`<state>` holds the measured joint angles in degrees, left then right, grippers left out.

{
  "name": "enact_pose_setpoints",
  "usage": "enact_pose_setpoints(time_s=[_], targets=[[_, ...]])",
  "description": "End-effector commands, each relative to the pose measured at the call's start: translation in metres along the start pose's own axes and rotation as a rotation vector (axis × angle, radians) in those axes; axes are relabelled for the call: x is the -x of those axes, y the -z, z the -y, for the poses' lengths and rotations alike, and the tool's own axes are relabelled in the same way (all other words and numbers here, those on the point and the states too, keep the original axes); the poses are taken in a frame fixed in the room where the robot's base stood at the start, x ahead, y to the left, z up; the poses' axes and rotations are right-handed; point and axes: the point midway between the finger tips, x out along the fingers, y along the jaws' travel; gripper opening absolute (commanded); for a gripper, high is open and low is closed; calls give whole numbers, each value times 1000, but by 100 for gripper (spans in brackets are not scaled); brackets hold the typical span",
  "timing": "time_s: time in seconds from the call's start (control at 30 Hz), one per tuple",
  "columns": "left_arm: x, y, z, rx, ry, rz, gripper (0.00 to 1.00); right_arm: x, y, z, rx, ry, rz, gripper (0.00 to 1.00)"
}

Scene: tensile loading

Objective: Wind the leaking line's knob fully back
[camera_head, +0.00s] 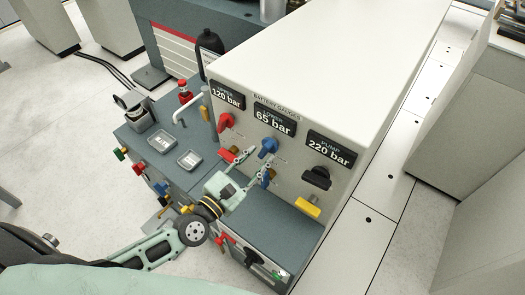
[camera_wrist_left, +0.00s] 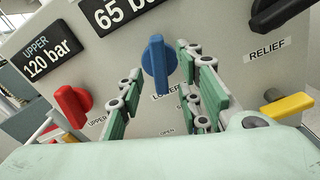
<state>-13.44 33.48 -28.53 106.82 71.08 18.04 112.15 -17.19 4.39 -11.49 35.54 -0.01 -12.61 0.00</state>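The gauge panel (camera_head: 290,175) carries a red knob (camera_head: 226,122) under "UPPER 120 bar", a blue knob (camera_head: 268,147) under the 65 bar gauge (camera_head: 275,120), and a black knob (camera_head: 317,177) under "PUMP 220 bar". The 65 bar reading is the lowest. My left gripper (camera_head: 254,168) is at the panel just below the blue knob. In the left wrist view its fingers (camera_wrist_left: 165,95) are spread, one on each side of the blue knob (camera_wrist_left: 158,62), with visible gaps. The blue handle points roughly upright there. My right gripper is not in view.
A yellow handle (camera_head: 308,207) sits low on the panel's right side. A dark bench (camera_head: 280,235) with small trays (camera_head: 189,160) lies before the panel. A curved white pipe (camera_head: 190,105) and a red-topped part (camera_head: 184,92) stand at the left. Floor is free further left.

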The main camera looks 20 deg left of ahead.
Motion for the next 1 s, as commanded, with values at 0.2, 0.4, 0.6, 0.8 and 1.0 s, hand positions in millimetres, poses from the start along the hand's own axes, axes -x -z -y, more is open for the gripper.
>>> enact_pose_setpoints(time_s=[0.2, 0.4, 0.6, 0.8, 1.0], targets=[[-23, 0, 0, -2, -1, 0, 33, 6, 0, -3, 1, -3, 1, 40], [-26, 1, 0, -3, 1, -1, 33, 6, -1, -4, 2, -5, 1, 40], [-26, 1, 0, -3, 1, -1, 25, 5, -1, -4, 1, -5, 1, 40], [-25, 1, 0, -3, 0, -1, 7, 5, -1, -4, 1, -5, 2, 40], [-25, 1, 0, -3, 1, -1, 0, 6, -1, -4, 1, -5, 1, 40]])
